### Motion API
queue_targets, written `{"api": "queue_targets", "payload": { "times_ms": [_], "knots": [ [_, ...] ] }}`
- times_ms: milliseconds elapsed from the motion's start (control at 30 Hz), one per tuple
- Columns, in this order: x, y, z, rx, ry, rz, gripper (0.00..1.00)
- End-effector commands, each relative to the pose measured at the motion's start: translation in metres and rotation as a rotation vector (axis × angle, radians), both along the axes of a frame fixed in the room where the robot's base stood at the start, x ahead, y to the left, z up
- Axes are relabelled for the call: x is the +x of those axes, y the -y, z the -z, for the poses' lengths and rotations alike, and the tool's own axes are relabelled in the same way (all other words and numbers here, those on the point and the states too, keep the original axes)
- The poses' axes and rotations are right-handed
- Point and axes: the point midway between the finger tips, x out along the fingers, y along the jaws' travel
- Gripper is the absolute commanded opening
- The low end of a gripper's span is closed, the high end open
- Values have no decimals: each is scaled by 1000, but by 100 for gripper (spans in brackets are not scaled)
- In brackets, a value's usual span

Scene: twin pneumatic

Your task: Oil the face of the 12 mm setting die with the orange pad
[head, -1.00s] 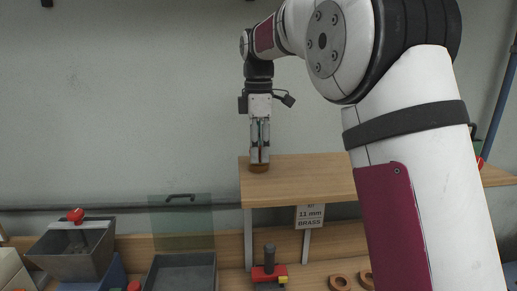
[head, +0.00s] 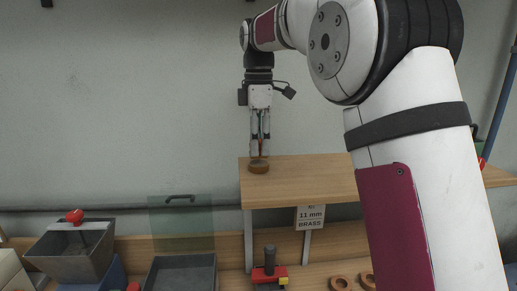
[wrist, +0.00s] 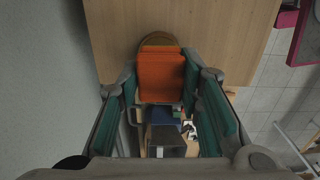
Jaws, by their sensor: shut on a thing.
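The orange pad (wrist: 162,76) is a block between my gripper's two fingertips (wrist: 158,90) in the wrist view. My gripper (head: 260,150) is shut on it, and a thin orange strip shows between the fingers in the head view. A round brown piece (head: 258,167) stands on the wooden shelf just under the fingers. It also shows behind the pad in the wrist view (wrist: 158,41). I cannot tell whether pad and brown piece still touch. I cannot make out the 12 mm setting die.
The wooden shelf (head: 310,178) bears a tag (head: 310,217) reading 11 mm BRASS. Below are a red and black device (head: 268,272), brown rings (head: 340,283), a grey tray (head: 182,272) with a clear panel (head: 181,222), and a grey hopper (head: 70,250). The shelf top looks otherwise clear.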

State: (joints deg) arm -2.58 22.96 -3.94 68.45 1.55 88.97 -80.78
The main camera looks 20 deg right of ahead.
Motion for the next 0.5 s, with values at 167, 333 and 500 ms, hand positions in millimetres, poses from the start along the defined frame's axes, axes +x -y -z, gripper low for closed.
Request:
{"api": "queue_targets", "payload": {
  "times_ms": [167,333,500],
  "knots": [
    [1,0,-14,-1,3,1,10],
    [1,1,-26,0,4,1,10],
    [1,1,-38,0,3,1,10]
  ]
}}
